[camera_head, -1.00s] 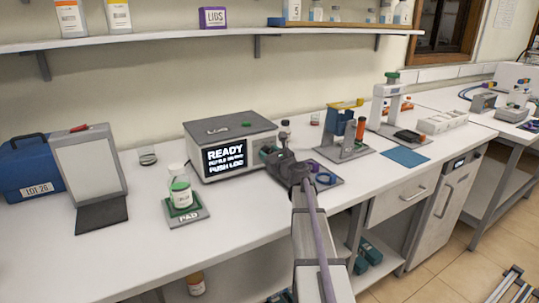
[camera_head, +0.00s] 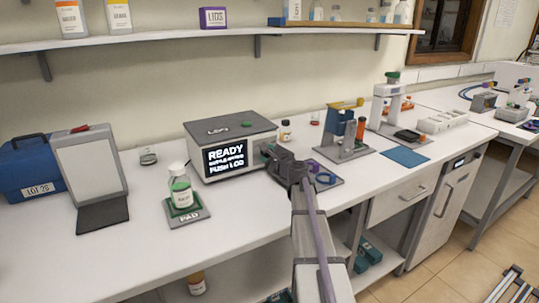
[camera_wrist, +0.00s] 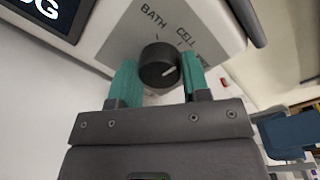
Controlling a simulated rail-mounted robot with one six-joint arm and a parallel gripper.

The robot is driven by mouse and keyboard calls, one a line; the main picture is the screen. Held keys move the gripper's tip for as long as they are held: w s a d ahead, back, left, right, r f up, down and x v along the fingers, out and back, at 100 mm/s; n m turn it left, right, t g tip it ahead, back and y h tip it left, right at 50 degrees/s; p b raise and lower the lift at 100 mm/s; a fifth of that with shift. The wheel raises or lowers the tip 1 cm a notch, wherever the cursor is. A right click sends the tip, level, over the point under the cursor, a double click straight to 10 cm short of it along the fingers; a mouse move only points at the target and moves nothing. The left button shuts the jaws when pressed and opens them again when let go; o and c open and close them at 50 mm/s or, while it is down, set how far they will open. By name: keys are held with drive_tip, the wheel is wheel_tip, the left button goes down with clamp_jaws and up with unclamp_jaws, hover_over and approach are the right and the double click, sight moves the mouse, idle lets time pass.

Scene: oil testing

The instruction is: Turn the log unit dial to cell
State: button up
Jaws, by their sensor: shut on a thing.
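The log unit (camera_head: 230,148) is a grey-topped white box on the bench, its screen reading READY and PUSH LOG. Its black round dial (camera_wrist: 158,65) shows in the wrist view, below the labels BATH and CELL, with a third label partly hidden at the right. The dial's white pointer mark lies on its right side; which label it points to is hard to tell. My gripper (camera_wrist: 160,75) has its teal fingers at the dial's left and right sides, shut on it. In the head view, my gripper (camera_head: 267,152) is at the unit's right front and the dial is hidden.
A bottle (camera_head: 181,190) stands on the pad (camera_head: 200,214) in front of the unit. A small bottle (camera_head: 286,130) stands right of the unit. A blue-and-orange stand (camera_head: 345,138) is further right, with a blue mat (camera_head: 404,157) beside it.

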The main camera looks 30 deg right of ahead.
drive_tip(key=shift+n, duration=0.3)
drive_tip(key=o, duration=0.9)
drive_tip(key=s, duration=1.1)
drive_tip(key=shift+a+r, duration=0.1)
drive_tip(key=shift+r, duration=0.1)
drive_tip(key=shift+w, duration=0.1)
